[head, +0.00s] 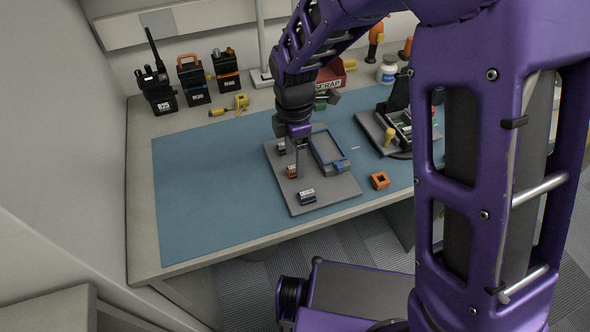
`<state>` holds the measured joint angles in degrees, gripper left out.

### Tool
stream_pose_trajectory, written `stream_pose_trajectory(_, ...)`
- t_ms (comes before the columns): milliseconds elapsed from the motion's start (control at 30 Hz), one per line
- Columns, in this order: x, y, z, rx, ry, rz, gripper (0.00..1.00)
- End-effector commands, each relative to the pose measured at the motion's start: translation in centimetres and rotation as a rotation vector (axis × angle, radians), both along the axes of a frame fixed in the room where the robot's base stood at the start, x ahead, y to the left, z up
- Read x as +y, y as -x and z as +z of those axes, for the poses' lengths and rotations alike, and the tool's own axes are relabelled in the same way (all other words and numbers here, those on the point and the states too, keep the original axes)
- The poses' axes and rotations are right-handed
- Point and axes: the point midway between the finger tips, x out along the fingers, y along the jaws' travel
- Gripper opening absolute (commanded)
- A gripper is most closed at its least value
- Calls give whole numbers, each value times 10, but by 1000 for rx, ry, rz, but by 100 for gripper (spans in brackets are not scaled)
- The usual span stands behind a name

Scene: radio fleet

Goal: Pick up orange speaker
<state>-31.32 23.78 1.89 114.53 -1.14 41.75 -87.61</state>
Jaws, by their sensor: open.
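A small orange block (291,172) sits on the grey tray (340,190), between a dark block (281,147) and a blue-and-white block (307,196). A separate small orange square piece with a dark centre (380,180) lies on the blue mat, right of the tray. I cannot tell for sure which orange piece is the speaker. My gripper (298,172) points down over the tray, open, with its fingers close beside the orange block. Whether they touch it or straddle it is unclear. The fingers partly hide the block's right side.
A blue-framed tray (329,151) lies on the grey tray, right of my gripper. Several radios, such as a black one (161,93), stand at the back left. A dark device (395,127) stands at the right. The left of the blue mat (205,185) is clear.

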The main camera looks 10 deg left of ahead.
Motion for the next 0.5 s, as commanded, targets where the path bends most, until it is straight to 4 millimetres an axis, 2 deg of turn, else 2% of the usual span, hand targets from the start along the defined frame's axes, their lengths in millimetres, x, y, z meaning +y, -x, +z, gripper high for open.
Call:
stream_pose_trajectory(100,-1,1,-19,3,2,0,72)
stream_pose_trajectory(200,-1,0,-27,0,0,1,72)
stream_pose_trajectory(467,-1,0,-28,-1,-1,1,72)
stream_pose_trajectory(500,-1,0,-28,-1,-1,1,65)
